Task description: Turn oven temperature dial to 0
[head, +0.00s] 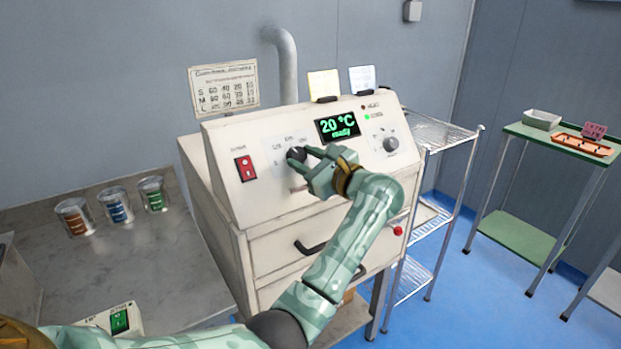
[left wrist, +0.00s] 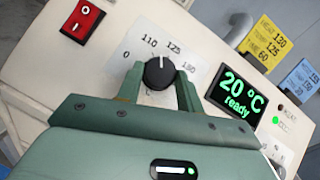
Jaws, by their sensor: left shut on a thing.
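The oven temperature dial (head: 296,154) is a black round knob on the white sloped panel of the oven (head: 225,150). My left gripper (head: 306,158) reaches it from the front right. In the left wrist view the dial (left wrist: 158,73) sits between the two green fingers of the left gripper (left wrist: 159,82), which are shut on its sides. The dial's white mark points up, about between 110 and 125. The green display (head: 338,126) reads 20 °C, ready. My right gripper is not in view.
A red power switch (head: 245,168) is left of the dial. Another black dial (head: 390,144) is on the panel's right. Drawer handles (head: 310,247) are below. Several tins (head: 115,205) stand on the left counter. A wire rack (head: 435,132) and green table (head: 560,140) are to the right.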

